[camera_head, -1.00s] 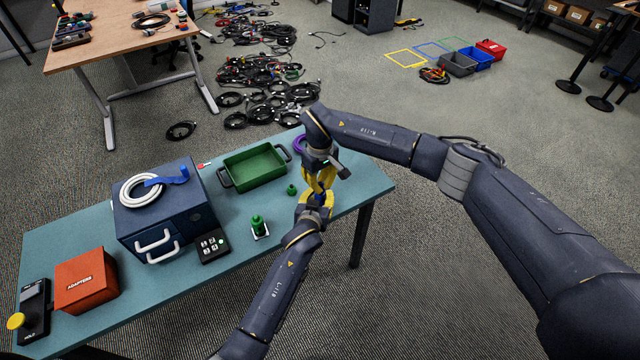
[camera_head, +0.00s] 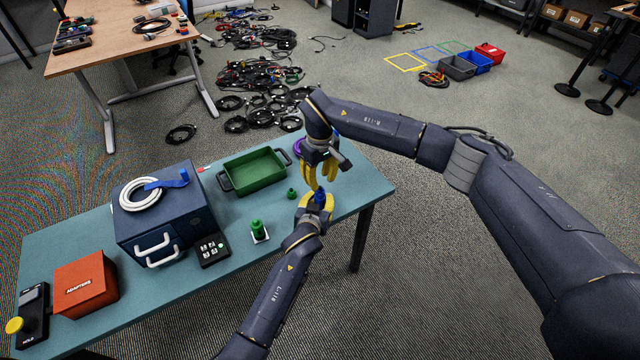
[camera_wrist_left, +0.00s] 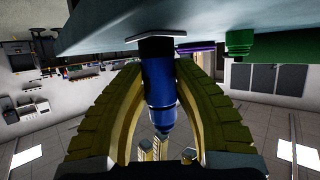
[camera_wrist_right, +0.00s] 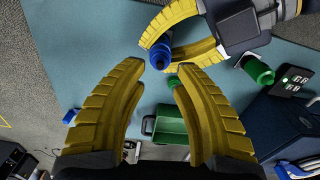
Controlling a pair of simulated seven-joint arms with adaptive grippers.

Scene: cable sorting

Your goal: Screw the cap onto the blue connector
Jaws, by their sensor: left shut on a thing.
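The blue connector (camera_wrist_left: 160,80) stands upright near the table's right end, between the yellow fingers of my left gripper (camera_head: 318,200), which is shut on it. In the left wrist view a seam separates its long body from a narrower blue end piece (camera_wrist_left: 163,118). I cannot tell whether that piece is the cap. In the right wrist view its rounded blue end (camera_wrist_right: 160,54) shows beyond my right fingertips. My right gripper (camera_wrist_right: 155,75) is open and empty, just above the connector. Another small blue piece (camera_wrist_right: 71,116) lies apart from it; I cannot tell what it is.
A green connector (camera_head: 257,228) stands on a white base, with a small green piece (camera_head: 291,193) beside the green tray (camera_head: 228,181). A dark blue box (camera_head: 150,225), a keypad (camera_head: 213,250) and an orange adapters box (camera_head: 85,285) stand further left. A purple ring (camera_wrist_right: 130,144) is partly hidden.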

